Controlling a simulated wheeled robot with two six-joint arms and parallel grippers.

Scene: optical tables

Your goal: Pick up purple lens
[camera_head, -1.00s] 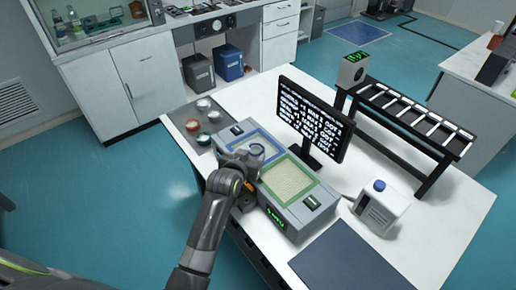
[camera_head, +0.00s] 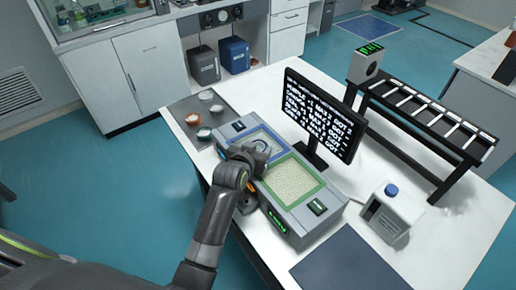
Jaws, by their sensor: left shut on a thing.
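My left gripper (camera_head: 254,154) is over the blue-framed section (camera_head: 267,130) of the grey two-part device on the white table. It is shut on the purple lens (camera_head: 264,148), a small round bluish-purple piece at the fingertips. The gripper hides part of the lens. I cannot tell whether the lens still touches the surface under it. My right gripper is not in view.
The green-framed section (camera_head: 292,181) lies beside the blue one. A monitor (camera_head: 318,118) stands behind the device. A grey mat (camera_head: 215,100) with several small dishes is at the left. A white bottle (camera_head: 388,212) and a dark mat (camera_head: 350,262) are at the right.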

